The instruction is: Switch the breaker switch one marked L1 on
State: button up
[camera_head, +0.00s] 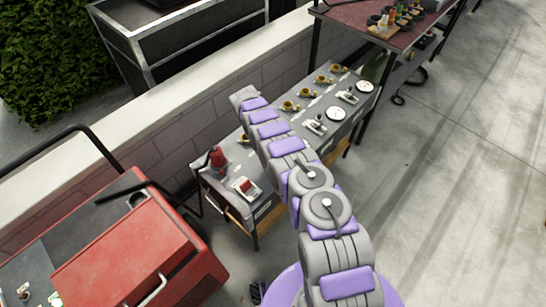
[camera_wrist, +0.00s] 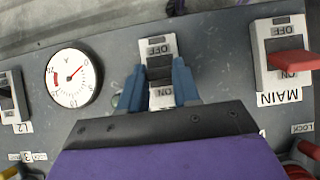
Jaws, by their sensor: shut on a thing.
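A white breaker switch (camera_wrist: 158,46) with a black lever (camera_wrist: 160,70) is in the middle of the wrist view. Its upside-down OFF mark is above the lever and its ON mark below. My gripper (camera_wrist: 160,80) has its two blue fingers on either side of the lever, shut on it. The switch's own name label is hidden behind my gripper, and I cannot tell its exact lever position. In the head view my arm covers the switch and the gripper fingers over the grey panel (camera_head: 337,134).
The MAIN switch (camera_wrist: 285,60) with a red handle is right of my gripper. A round gauge (camera_wrist: 74,78) and another breaker switch (camera_wrist: 11,98) are at left. Yellow-and-red knobs (camera_head: 290,105) line the panel. A red cart (camera_head: 135,255) stands at left, a low wall (camera_head: 205,110) behind.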

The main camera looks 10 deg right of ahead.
jog(key=o, duration=1.1)
jog(key=shift+c, duration=0.2)
jog(key=shift+r, duration=0.1)
